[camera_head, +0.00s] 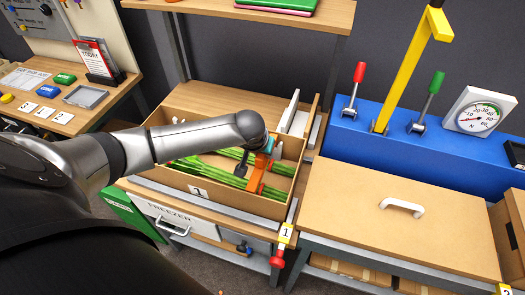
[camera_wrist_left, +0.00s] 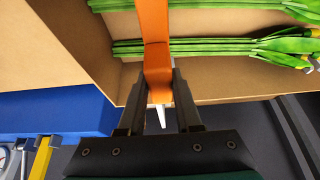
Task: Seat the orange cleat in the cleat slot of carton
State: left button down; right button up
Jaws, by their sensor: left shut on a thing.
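The open carton (camera_head: 225,189) stands on the bench in the head view, with green tulip bunches (camera_head: 210,175) lying in it. My left gripper (camera_head: 262,165) is over the right part of the carton, shut on the orange cleat (camera_head: 257,174). In the left wrist view the orange cleat (camera_wrist_left: 154,45) runs across the carton between the fingers of my left gripper (camera_wrist_left: 160,90), above the green stems (camera_wrist_left: 200,46). A pale pointed piece (camera_wrist_left: 161,118) shows beyond the fingertips at the carton wall. Whether the cleat sits in the slot cannot be told. My right gripper is not in view.
A blue unit (camera_head: 400,150) with red and green levers, a yellow arm and a dial (camera_head: 480,112) stands to the right. A tan lid with a white handle (camera_head: 402,207) lies before it. White upright pieces (camera_head: 293,115) stand behind the carton. A side table (camera_head: 60,100) is at left.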

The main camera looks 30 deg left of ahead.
pick_arm(q)
jog(key=shift+p, duration=0.45)
dwell(0.3)
jog(key=shift+f+b, duration=1.2)
jog(key=shift+f, duration=1.05)
jog(key=c, duration=0.5)
grip_release()
jog(key=p+v, duration=0.2)
jog(key=v, duration=1.3)
jog(key=shift+s+r, duration=0.1)
